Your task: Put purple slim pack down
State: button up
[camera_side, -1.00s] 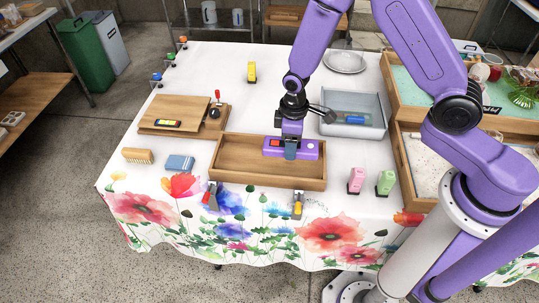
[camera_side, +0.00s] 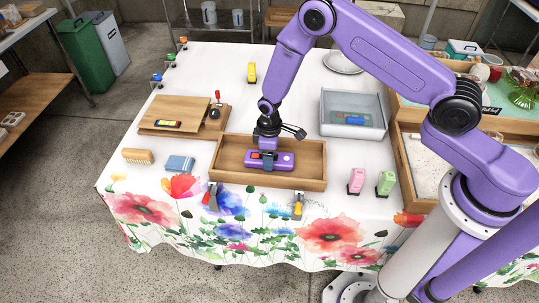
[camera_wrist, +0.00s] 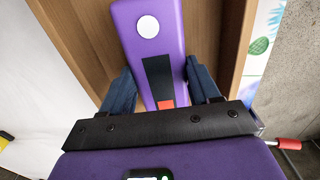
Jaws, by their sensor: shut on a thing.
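The purple slim pack (camera_side: 283,160) is a flat purple block with a white dot, a dark stripe and a red patch. Whether the pack's underside touches the tray floor cannot be told.

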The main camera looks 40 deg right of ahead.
jog(key=shift+f, duration=0.3)
jog(key=o, duration=1.2)
jog(key=shift+r, duration=0.1)
notch_tip(320, 180, up, 12)
jog(key=shift+r, duration=0.15)
